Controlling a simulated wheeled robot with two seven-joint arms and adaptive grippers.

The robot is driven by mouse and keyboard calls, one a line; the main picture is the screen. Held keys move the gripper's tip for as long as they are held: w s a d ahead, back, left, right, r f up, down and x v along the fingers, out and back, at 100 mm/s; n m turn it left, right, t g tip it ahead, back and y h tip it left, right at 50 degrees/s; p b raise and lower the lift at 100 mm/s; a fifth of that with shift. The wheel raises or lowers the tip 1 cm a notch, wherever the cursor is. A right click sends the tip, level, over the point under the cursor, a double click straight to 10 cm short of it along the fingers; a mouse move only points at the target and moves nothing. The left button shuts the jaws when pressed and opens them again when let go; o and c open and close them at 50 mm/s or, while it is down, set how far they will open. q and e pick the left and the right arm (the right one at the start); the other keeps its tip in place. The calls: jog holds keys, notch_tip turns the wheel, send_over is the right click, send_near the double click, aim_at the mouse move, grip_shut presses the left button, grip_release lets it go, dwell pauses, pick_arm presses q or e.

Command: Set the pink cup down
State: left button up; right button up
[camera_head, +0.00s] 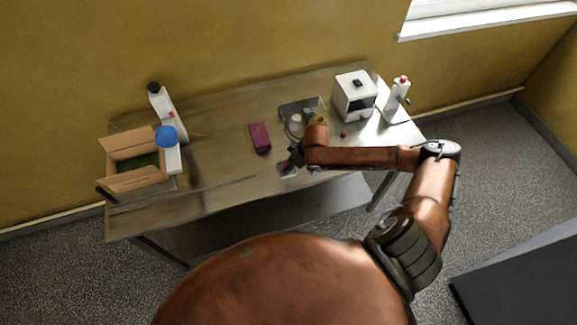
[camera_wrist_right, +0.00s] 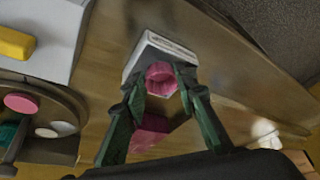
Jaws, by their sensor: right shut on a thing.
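A small pink cup (camera_wrist_right: 160,77) sits between the two dark green fingers of my right gripper (camera_wrist_right: 163,88) in the right wrist view. The fingers are shut on its sides. Right behind it is a pale, flat-sided block (camera_wrist_right: 143,57); I cannot tell whether the cup touches it. In the head view, my right gripper (camera_head: 293,157) is low over the front middle of the table, largely hidden by its own arm. The pale block (camera_head: 287,170) shows just below it. My left gripper is not in view.
A magenta box (camera_head: 260,138) lies left of my gripper; a tray (camera_head: 291,106) with small items is behind. A white machine (camera_head: 355,96) and white bottle (camera_head: 398,97) stand back right. An open cardboard box (camera_head: 123,183) stands left. The table (camera_head: 220,185) is bare at front left.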

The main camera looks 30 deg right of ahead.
jog(key=shift+f, duration=0.45)
jog(key=shift+f, duration=0.1)
jog(key=o, duration=0.4)
jog(key=v, duration=1.2)
jog(key=shift+d, duration=0.1)
